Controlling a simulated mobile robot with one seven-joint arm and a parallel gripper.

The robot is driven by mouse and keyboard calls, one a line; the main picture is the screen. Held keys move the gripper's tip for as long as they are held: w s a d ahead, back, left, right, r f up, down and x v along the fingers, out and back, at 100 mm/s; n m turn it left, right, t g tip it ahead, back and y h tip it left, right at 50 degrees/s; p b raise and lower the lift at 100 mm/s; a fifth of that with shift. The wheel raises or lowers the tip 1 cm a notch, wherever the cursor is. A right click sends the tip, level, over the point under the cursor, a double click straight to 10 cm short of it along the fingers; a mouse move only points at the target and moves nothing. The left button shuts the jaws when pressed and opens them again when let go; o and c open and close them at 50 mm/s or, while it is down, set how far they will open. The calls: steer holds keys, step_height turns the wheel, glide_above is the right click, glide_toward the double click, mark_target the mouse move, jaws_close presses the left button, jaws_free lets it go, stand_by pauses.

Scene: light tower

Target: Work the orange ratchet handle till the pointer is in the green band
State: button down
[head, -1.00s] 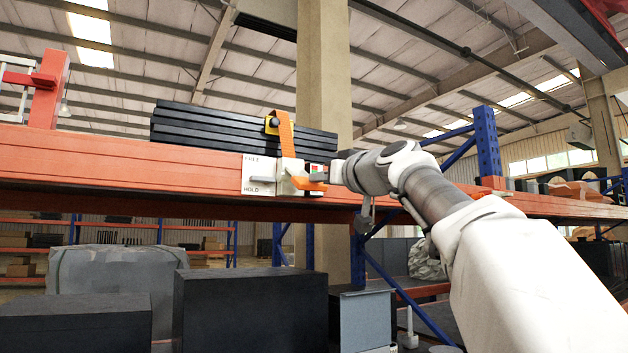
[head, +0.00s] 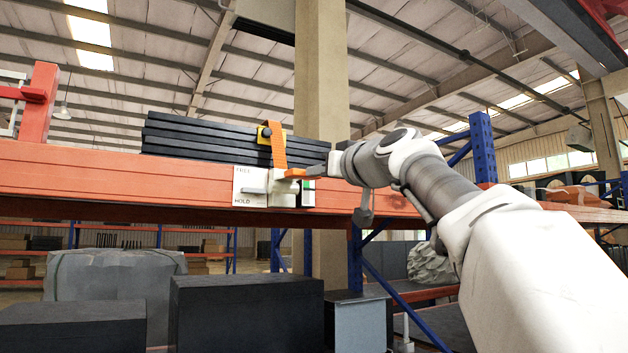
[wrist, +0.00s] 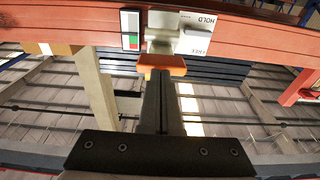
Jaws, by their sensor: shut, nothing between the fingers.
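The orange ratchet handle (head: 294,173) sits on the ratchet at the front of the orange beam, below the orange strap (head: 277,146). It also shows in the wrist view (wrist: 162,62), just beyond my fingertips. My gripper (head: 318,172) is shut and empty, with its fingertips close against the handle; I cannot tell whether they touch. The shut fingers show in the wrist view (wrist: 162,76). The gauge (wrist: 130,30) has green, white and red areas beside the ratchet; its green also shows in the head view (head: 309,185). The pointer is too small to make out.
A white FREE/HOLD plate (head: 249,187) with a grey lever (head: 256,191) is left of the handle. Black planks (head: 205,137) lie strapped on the orange beam (head: 110,180). A blue upright (head: 484,145) stands to the right, and dark boxes (head: 245,320) stand below.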

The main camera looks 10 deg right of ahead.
steer(key=f+b+v, duration=0.2)
steer(key=b+v, duration=0.1)
steer(key=v, duration=0.6)
steer(key=shift+w+a, duration=0.1)
stand_by(1.0)
steer(key=s+a+f+m+g+h, duration=0.15)
steer(key=s+f+g, duration=0.25)
steer(key=f, duration=1)
steer(key=s+a+f+m+g+h, duration=0.1)
steer(key=s+a+f+g, duration=0.2)
steer(key=f, duration=1)
steer(key=s+d+f+m+g+h+p, duration=0.1)
steer(key=s+f+g+h, duration=0.15)
steer(key=s+f, duration=0.8)
steer(key=s+d+f+g+h+p, duration=0.1)
steer(key=s+f+g, duration=0.35)
steer(key=f, duration=1.05)
step_height(320, 180, up, 12)
steer(key=s+t+p, duration=0.1)
steer(key=p, duration=1)
steer(key=shift+s, duration=0.2)
